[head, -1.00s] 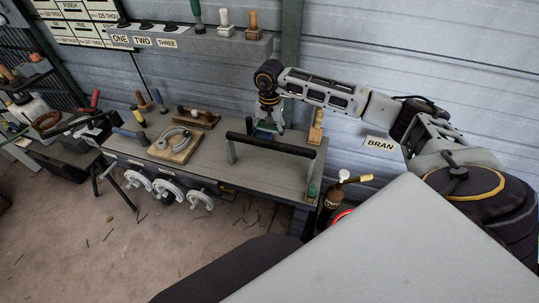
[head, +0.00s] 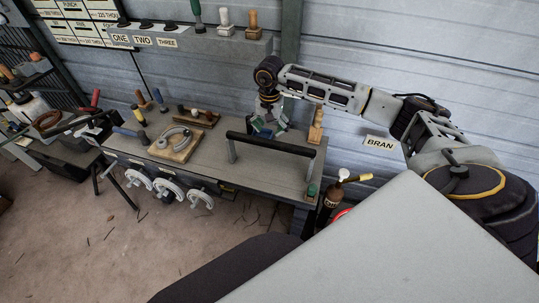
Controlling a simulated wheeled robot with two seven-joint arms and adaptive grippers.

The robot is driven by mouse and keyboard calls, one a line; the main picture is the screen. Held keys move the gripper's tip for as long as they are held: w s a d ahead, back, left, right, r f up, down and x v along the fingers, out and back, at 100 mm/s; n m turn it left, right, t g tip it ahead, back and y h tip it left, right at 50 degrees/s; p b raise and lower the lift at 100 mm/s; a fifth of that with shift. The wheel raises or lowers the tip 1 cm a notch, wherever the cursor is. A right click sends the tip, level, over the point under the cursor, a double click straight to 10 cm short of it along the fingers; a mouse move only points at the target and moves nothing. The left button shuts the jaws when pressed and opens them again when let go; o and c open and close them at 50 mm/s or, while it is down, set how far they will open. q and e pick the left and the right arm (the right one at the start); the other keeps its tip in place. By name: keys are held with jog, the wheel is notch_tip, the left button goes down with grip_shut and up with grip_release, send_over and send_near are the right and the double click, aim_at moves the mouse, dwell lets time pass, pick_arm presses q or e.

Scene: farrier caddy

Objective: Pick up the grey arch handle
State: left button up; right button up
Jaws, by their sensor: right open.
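The arch handle (head: 272,144) stands upright on the grey bench-like caddy top (head: 215,165), with a dark crossbar on two grey posts. My right gripper (head: 268,128) hangs from its arm just behind the crossbar, as seen from the head. Its fingers are spread and hold nothing that I can see. The crossbar lies close below the fingertips in the picture; I cannot tell the exact gap. My left gripper is not in view.
A wooden board with horseshoe shapes (head: 175,145) lies left of the handle. A wooden-handled tool (head: 317,127) stands behind its right end, and a small green item (head: 312,191) near its right post.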

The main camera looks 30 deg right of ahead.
jog(key=shift+r, duration=0.75)
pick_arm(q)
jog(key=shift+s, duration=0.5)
pick_arm(e)
notch_tip(320, 180, up, 10)
jog(key=shift+r, duration=0.25)
